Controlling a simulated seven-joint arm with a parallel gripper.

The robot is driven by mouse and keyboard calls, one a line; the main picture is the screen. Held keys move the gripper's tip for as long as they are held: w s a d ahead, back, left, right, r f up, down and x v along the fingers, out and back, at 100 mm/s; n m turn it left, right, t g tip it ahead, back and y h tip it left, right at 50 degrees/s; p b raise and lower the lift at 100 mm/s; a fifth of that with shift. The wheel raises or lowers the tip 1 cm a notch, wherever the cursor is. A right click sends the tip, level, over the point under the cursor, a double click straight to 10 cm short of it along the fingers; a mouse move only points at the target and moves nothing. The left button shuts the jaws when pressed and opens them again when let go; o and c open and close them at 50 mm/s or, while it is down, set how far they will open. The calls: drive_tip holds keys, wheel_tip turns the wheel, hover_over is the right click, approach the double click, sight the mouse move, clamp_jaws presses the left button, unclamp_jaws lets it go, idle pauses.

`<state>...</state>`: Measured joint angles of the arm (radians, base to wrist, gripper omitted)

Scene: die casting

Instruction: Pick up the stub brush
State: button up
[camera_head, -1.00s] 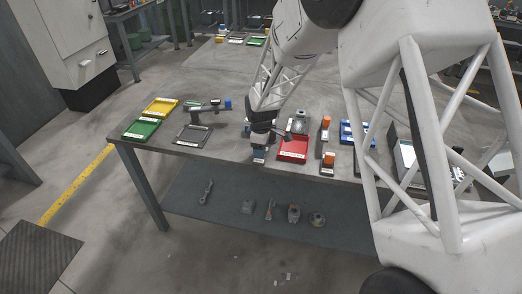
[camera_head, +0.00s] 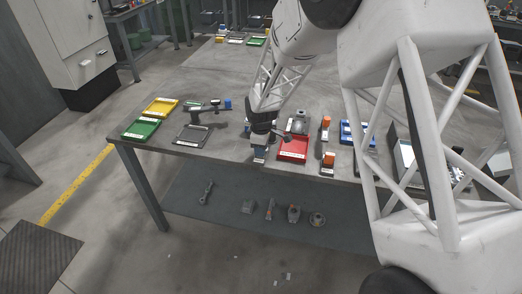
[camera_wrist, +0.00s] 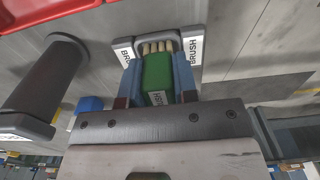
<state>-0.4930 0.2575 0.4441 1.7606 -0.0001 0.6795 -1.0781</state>
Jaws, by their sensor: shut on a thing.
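The stub brush (camera_wrist: 157,75) has a green labelled body and pale bristle tufts, seen in the wrist view. My gripper (camera_wrist: 157,66) is shut on its green body, with one bluish finger along each side. The bristle end points to a grey holder with white BRUSH labels (camera_wrist: 193,52), beside and just past the fingertips. I cannot tell whether the brush still touches the holder. In the head view, my gripper (camera_head: 261,148) is low at the table's front edge, left of the red tray, and hides the brush.
The red tray (camera_head: 293,154) is close on the right, with orange-topped items (camera_head: 328,158) beyond it. A grey tray (camera_head: 190,135), a green tray (camera_head: 141,129) and a yellow tray (camera_head: 160,105) lie left. A dark cylinder (camera_wrist: 45,80) stands near my gripper in the wrist view.

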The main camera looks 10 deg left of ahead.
drive_tip(key=shift+r, duration=0.15)
drive_tip(key=shift+r, duration=0.5)
drive_tip(key=shift+s+d+r, duration=0.1)
drive_tip(key=shift+s+r, duration=0.05)
drive_tip(key=shift+r, duration=0.45)
drive_tip(key=shift+s+d+r, duration=0.1)
drive_tip(key=shift+s+r, duration=0.05)
drive_tip(key=shift+r, duration=0.4)
drive_tip(key=s+d, duration=0.3)
drive_tip(key=s, duration=0.3)
drive_tip(key=s+d+r, duration=0.1)
drive_tip(key=s+d, duration=0.3)
drive_tip(key=s, duration=0.3)
drive_tip(key=shift+s+r, duration=0.2)
drive_tip(key=shift+s, duration=0.1)
drive_tip(key=shift+w, duration=0.1)
drive_tip(key=w+d+r+m, duration=0.2)
drive_tip(key=w+m, duration=0.7)
drive_tip(key=w, duration=0.5)
drive_tip(key=w+d+r+m, duration=0.2)
drive_tip(key=w+m, duration=0.7)
drive_tip(key=w, duration=0.5)
drive_tip(key=shift+w+r, duration=0.3)
drive_tip(key=shift+r, duration=0.45)
